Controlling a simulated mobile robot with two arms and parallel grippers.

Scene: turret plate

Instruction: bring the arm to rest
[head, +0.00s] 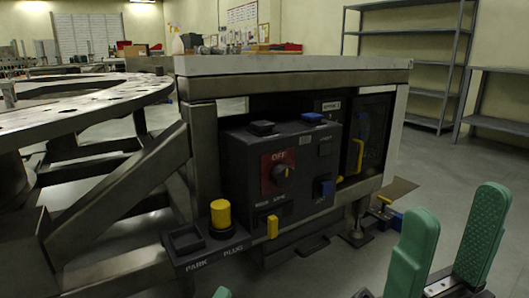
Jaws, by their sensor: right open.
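My right gripper (461,204) is at the lower right, with its two green fingers apart and nothing between them. A green tip (222,293) at the bottom edge may belong to my left gripper; the rest is out of frame. A dark control box (243,165) has a black knob (283,175) on a red plate marked OFF. Below it, a small holder has a dark square pocket (186,239) over the word PARK and a yellow cylinder (220,214) over the word PLUG. My right gripper is apart from the box and the holder, to their right.
A steel-framed bench with a pale top (290,65) stands around the box. A large round metal plate (75,105) is at the left. Metal shelves (408,60) stand at the back right. Yellow and blue handles (385,210) stick out low beside the bench. Open floor (432,160) lies to the right.

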